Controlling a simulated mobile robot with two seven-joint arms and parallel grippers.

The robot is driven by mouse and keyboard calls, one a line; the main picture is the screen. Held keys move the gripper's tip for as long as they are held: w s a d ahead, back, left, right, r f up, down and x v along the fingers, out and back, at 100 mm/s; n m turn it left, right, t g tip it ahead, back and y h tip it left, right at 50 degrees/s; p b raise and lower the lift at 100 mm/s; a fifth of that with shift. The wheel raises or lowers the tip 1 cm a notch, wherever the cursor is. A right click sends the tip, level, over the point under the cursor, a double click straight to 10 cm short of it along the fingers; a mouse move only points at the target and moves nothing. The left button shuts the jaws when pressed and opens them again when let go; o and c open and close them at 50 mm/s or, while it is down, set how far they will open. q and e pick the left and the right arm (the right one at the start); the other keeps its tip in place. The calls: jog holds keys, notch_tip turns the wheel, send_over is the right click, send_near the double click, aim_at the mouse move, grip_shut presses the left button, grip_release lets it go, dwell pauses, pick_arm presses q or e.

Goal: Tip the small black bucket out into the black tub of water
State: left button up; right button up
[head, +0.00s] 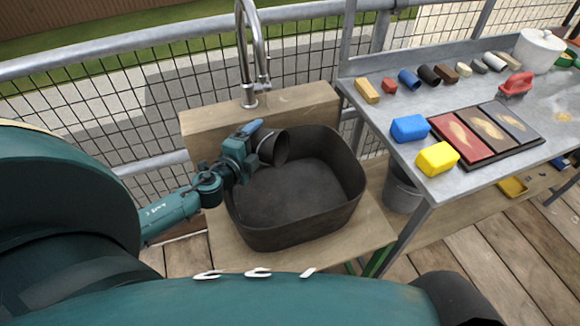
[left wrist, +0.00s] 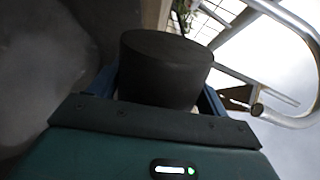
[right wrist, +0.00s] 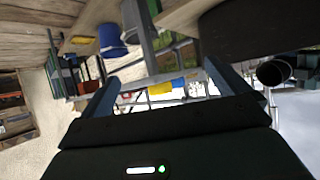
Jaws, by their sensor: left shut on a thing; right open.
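In the head view my left gripper (head: 256,142) is shut on the small black bucket (head: 272,149). The bucket is tilted on its side above the back left part of the black tub (head: 300,230), its open mouth towards the right and the tub's inside. In the left wrist view the bucket (left wrist: 165,68) sits between the two fingers, its mouth hidden. The tub stands on a wooden stand. Its inside looks dark, and I cannot make out the water's surface or anything falling from the bucket. My right gripper (right wrist: 160,90) is open and empty in the right wrist view.
A tall metal tap (head: 255,60) rises behind the tub. A grey metal table (head: 400,100) on the right holds blue and yellow sponges (head: 437,158), a tray of colour samples (head: 480,148) and a white pot (head: 540,48). A grey bucket (head: 402,188) stands under it. A mesh railing runs behind.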

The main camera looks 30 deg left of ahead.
aim_at(263, 141)
pick_arm(q)
jog(key=shift+d+r+p, duration=0.1)
jog(key=shift+r+p, duration=0.15)
jog(key=shift+p, duration=0.1)
pick_arm(e)
jog(key=shift+s+d, duration=0.1)
pick_arm(q)
jog(key=shift+d+r+m+p, duration=0.15)
jog(key=shift+r+m+p, duration=0.1)
jog(key=shift+m+p, duration=0.15)
pick_arm(e)
jog(key=shift+d+r, duration=0.15)
jog(key=shift+r, duration=0.05)
pick_arm(q)
jog(key=shift+r, duration=0.1)
jog(key=shift+d+r+m+y+p, duration=0.35)
jog(key=shift+m+p, duration=0.25)
jog(key=shift+p, duration=0.2)
jog(key=shift+a+r+m, duration=0.1)
jog(key=shift+a+m, duration=0.05)
jog(key=shift+m, duration=0.15)
pick_arm(e)
jog(key=shift+s+d+g+h, duration=0.2)
jog(key=shift+d+g+h, duration=0.1)
jog(key=shift+d+h, duration=0.15)
